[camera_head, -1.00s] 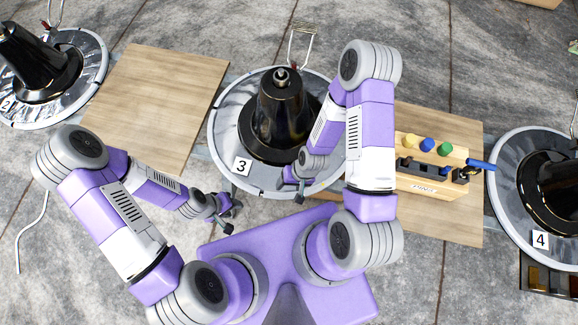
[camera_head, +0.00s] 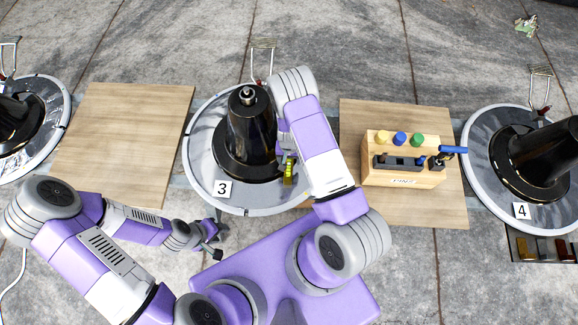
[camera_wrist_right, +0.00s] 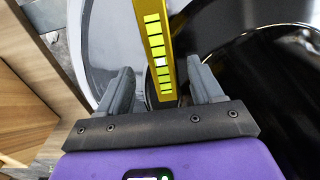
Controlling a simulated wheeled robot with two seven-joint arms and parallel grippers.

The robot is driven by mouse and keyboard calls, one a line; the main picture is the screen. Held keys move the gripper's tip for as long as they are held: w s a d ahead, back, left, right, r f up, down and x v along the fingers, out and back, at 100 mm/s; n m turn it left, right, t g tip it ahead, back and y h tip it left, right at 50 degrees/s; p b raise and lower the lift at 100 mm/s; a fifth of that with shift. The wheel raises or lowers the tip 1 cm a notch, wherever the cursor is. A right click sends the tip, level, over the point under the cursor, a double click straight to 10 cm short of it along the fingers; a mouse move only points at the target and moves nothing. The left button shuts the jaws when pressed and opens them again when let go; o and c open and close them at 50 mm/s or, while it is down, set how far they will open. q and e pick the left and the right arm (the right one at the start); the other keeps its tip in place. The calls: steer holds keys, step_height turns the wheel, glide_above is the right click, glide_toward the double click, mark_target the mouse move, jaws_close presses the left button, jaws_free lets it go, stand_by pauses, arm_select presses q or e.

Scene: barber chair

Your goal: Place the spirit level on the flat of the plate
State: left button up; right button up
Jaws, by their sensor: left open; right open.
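The yellow spirit level (camera_head: 289,172) with green windows is at the right front of the plate marked 3 (camera_head: 262,202), beside the black cone (camera_head: 250,130). In the right wrist view the level (camera_wrist_right: 156,45) runs between the two fingers of my right gripper (camera_wrist_right: 162,88), with a gap on each side. That gripper is open; its arm partly covers it in the head view. The level appears to lie on the grey plate, but its contact is hard to see. My left gripper (camera_head: 213,243) is open and empty, in front of the plate.
A wooden toolbox (camera_head: 403,178) with coloured knobs and a blue-handled tool stands on a board (camera_head: 450,205) to the right. Another plate marked 4 (camera_head: 480,165) is at the far right. A bare board (camera_head: 125,135) lies at the left.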

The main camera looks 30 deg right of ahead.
mark_target(289, 164)
step_height(289, 164, down, 6)
steer(key=shift+r+b, duration=0.25)
steer(key=shift+b, duration=0.95)
steer(key=shift+r, duration=0.1)
steer(key=shift+c, duration=0.3)
jaws_close()
step_height(289, 164, up, 10)
steer(key=p, duration=0.4)
steer(key=a+r+n+p, duration=0.2)
steer(key=a+r+n, duration=0.1)
steer(key=r, duration=1)
steer(key=s+a+r+n+p, duration=0.1)
steer(key=a+r+n, duration=0.2)
steer(key=r, duration=1)
steer(key=shift+s+a+n+p, duration=0.25)
steer(key=shift+a+n+p, duration=0.15)
steer(key=shift+a, duration=0.35)
